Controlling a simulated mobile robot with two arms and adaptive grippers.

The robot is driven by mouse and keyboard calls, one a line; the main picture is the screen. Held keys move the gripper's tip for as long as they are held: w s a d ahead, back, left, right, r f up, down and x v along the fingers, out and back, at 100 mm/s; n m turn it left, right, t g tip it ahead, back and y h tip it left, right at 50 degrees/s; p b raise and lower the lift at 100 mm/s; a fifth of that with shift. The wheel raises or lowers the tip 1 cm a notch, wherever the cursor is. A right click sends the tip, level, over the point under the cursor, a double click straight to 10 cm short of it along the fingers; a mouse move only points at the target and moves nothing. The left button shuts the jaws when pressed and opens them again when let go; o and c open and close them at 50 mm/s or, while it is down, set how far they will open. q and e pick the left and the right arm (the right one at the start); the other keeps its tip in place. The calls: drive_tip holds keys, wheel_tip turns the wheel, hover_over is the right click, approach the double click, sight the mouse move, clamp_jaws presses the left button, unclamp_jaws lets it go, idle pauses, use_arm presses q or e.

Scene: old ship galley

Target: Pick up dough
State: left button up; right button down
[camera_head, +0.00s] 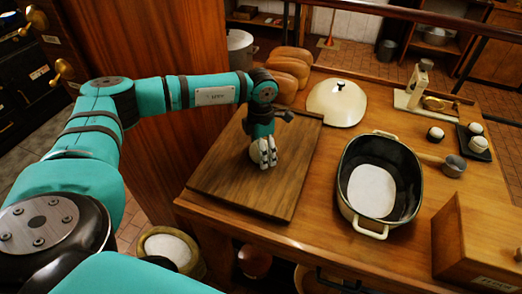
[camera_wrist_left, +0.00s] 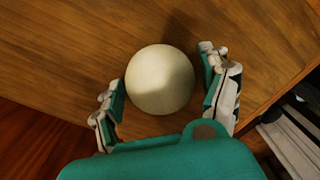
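The dough is a smooth, pale round ball (camera_wrist_left: 160,80) on the wooden board, seen in the left wrist view. My left gripper (camera_wrist_left: 162,76) is open around it, with one finger on each side. A gap shows between the dough and the right-hand finger; the left-hand finger is very close to it, and I cannot tell if it touches. In the head view my left gripper (camera_head: 265,154) points down over the dark cutting board (camera_head: 220,179), and its fingers mostly hide the dough. My right gripper is not in view.
An oval pot (camera_head: 349,213) with a pale disc inside stands right of the board. A cream lid (camera_head: 337,102) and bread loaves (camera_head: 289,67) lie behind. A wooden box (camera_head: 478,245) is at the front right. The board's front is clear.

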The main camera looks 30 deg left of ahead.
use_arm(q)
drive_tip(key=c, duration=1)
drive_tip(key=shift+r, duration=0.1)
